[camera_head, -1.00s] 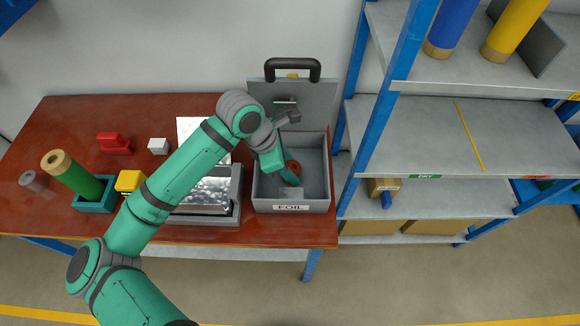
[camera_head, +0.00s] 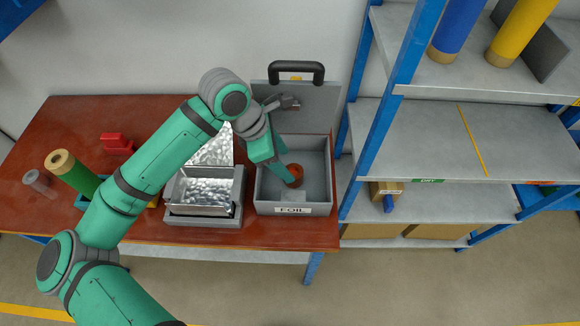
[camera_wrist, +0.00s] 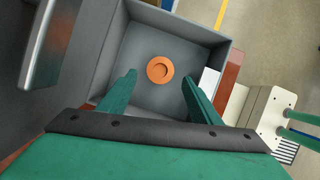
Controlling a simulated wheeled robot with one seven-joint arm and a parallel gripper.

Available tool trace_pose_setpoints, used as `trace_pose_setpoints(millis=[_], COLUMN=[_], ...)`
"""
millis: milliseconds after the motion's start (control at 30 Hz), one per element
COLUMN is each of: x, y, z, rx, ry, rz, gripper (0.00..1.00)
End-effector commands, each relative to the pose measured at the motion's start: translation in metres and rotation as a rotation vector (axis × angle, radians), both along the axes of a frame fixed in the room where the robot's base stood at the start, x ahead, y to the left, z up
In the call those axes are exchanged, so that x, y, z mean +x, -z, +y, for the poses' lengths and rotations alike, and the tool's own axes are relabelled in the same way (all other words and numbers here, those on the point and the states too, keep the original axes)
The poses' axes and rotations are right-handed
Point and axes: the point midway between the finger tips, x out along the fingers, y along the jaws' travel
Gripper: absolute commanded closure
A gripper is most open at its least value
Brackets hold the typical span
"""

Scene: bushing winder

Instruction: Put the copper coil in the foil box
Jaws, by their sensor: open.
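The copper coil (camera_wrist: 160,69) is a small orange ring lying on the floor of the open grey foil box, and it also shows in the head view (camera_head: 294,175). The foil box (camera_head: 292,209) has a "FOIL" label on its front and its lid (camera_head: 318,98) is raised at the back. My gripper (camera_wrist: 156,82) is open and empty. Its two green fingers are spread, with the coil ahead of them and apart from both in the wrist view. In the head view my gripper reaches into the box from the upper left, by the coil.
A grey tray with crinkled foil (camera_head: 205,191) stands left of the box. A green roll (camera_head: 75,174), a red block (camera_head: 115,142) and a grey cylinder (camera_head: 38,181) lie farther left. A blue-framed shelf (camera_head: 380,130) stands close on the right.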

Motion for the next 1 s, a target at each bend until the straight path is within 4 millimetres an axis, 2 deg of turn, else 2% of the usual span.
trace_pose_setpoints(millis=[100, 333, 500, 1000], x=[-0.001, -0.004, -0.004, -0.005], y=[-0.022, -0.048, -0.053, -0.053], z=[0.009, 0.019, 0.021, 0.021], rx=[0.002, 0.000, -0.001, -0.001], ry=[-0.001, 0.001, 0.000, 0.000], rz=[-0.001, -0.001, 0.000, 0.000], gripper=[0.42, 0.42, 0.42, 0.42])
